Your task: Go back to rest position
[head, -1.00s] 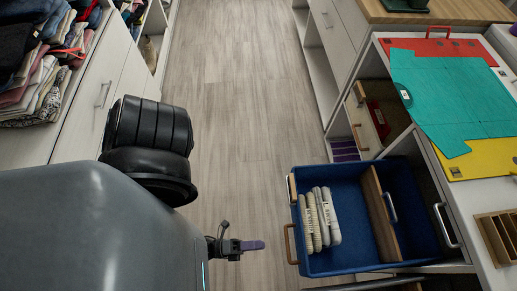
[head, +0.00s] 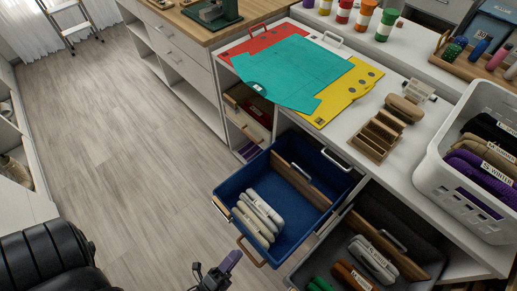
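My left gripper (head: 218,272) shows at the bottom edge in the head view, with a purple fingertip pointing up and right. It is over the floor, left of and apart from the blue drawer (head: 285,229). Nothing shows held in it. I cannot tell whether its fingers are apart. My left arm's dark, rounded link (head: 42,258) fills the lower left corner. My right gripper is not in view.
The blue drawer stands pulled out, with folded light items (head: 258,217) inside. A grey drawer (head: 322,267) with rolled items is open beside it. A white basket (head: 438,170) stands on the counter at right. The wooden floor (head: 115,140) is clear at left.

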